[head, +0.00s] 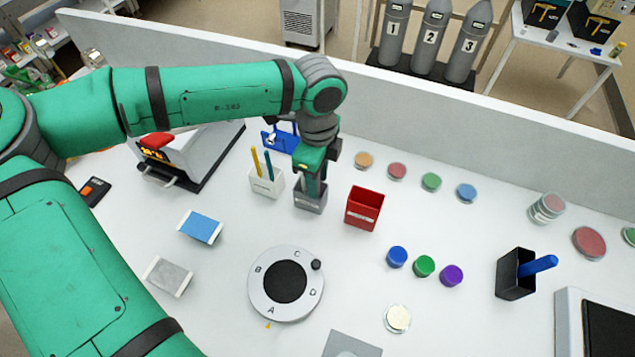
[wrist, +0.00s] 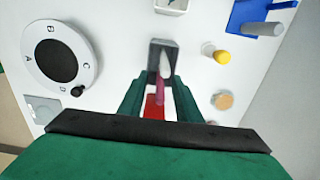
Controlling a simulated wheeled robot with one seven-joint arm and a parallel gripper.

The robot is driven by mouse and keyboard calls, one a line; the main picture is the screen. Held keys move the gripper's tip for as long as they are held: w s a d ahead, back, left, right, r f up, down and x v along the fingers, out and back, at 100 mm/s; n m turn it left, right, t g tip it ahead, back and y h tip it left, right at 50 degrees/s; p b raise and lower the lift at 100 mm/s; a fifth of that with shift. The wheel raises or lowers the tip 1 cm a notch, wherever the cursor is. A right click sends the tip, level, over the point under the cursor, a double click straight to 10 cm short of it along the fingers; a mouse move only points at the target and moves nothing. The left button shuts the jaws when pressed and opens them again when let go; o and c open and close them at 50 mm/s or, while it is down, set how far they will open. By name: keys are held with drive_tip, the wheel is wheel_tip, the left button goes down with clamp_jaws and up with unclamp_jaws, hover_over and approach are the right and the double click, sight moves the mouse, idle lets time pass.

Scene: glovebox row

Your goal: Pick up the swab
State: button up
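The swab, with a white tip (wrist: 165,64) and a pinkish-purple shaft, shows in the wrist view. It stands in a grey box-shaped holder (wrist: 163,46), also in the head view (head: 309,203). My gripper (wrist: 160,98) is open, with one finger on each side of the swab and a gap showing around the shaft. In the head view my gripper (head: 313,185) points down into or just over the grey holder and hides the swab. How deep the fingers reach is hard to tell.
A red holder (head: 364,208) stands close right of the grey one. A white holder (head: 266,182) with two sticks is close left. A blue rack (head: 279,142) is behind. A lettered dial (head: 257,309) lies in front; several coloured discs lie to the right.

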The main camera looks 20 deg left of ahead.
drive_tip(key=shift+f, duration=0.2)
clamp_jaws()
drive_tip(key=shift+r, duration=0.1)
wheel_tip(320, 180, up, 10)
drive_tip(key=shift+w+f, duration=0.1)
idle(0.7)
